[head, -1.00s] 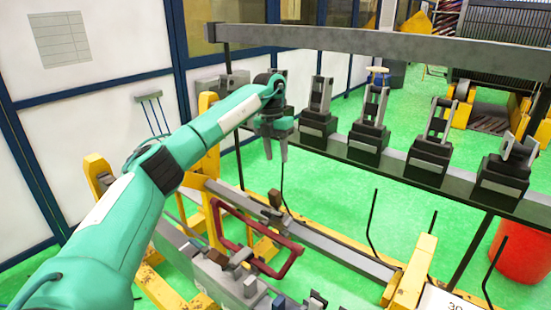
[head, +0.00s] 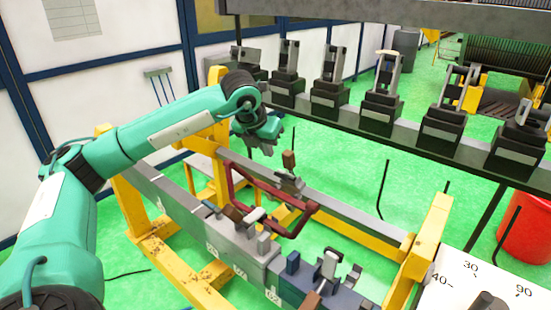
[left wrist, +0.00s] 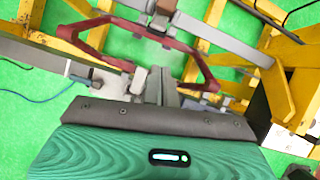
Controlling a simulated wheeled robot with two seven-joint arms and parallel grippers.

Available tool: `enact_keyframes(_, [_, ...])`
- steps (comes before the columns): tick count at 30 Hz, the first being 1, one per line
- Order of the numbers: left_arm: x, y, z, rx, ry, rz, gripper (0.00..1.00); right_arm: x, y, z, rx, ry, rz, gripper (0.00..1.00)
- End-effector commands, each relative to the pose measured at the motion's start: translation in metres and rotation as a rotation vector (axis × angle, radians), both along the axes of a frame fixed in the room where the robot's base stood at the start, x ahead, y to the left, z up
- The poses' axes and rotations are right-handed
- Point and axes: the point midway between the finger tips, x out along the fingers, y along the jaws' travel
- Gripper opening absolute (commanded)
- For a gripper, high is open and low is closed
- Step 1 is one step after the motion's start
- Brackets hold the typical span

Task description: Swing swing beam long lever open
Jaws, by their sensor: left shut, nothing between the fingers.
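My left gripper (head: 264,148) is shut and empty, pointing down above the far side of the yellow-and-grey frame. It shows in the left wrist view (left wrist: 158,72) over the dark red coil. The dark red, six-sided coil (head: 232,186) lies across the grey beams; it also shows in the left wrist view (left wrist: 192,54). A small lever with a brown top (head: 289,159) stands on the far grey beam, just right of my gripper and apart from it. I cannot tell for sure which part is the swing beam long lever. My right gripper is not in view.
The near beam (head: 237,240) carries several small clamps and levers. A dark rail (head: 407,139) with several black clamp blocks runs behind. A yellow post (head: 427,236), a white dial plate (head: 486,282) and a red bin (head: 524,228) are at the right.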

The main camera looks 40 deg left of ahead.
Motion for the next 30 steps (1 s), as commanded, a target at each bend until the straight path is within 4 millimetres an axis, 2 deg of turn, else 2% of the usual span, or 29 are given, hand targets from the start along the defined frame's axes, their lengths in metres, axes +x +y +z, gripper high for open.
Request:
enact_keyframes(5, [0.011,0.0,-0.022,0.0,0.006,0.0,0.0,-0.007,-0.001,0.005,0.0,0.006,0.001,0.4])
enact_keyframes(15, [0.045,0.001,-0.085,0.0,0.005,-0.001,0.0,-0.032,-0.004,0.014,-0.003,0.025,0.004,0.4])
enact_keyframes(16, [0.051,0.002,-0.079,-0.001,0.001,0.0,0.0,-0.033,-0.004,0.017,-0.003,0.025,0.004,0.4])
enact_keyframes(21, [0.071,0.005,-0.076,-0.001,0.002,-0.001,0.0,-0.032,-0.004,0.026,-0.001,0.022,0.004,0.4])
enact_keyframes(30, [0.082,0.006,-0.077,0.0,0.003,0.0,0.0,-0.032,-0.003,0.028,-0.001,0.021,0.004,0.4])
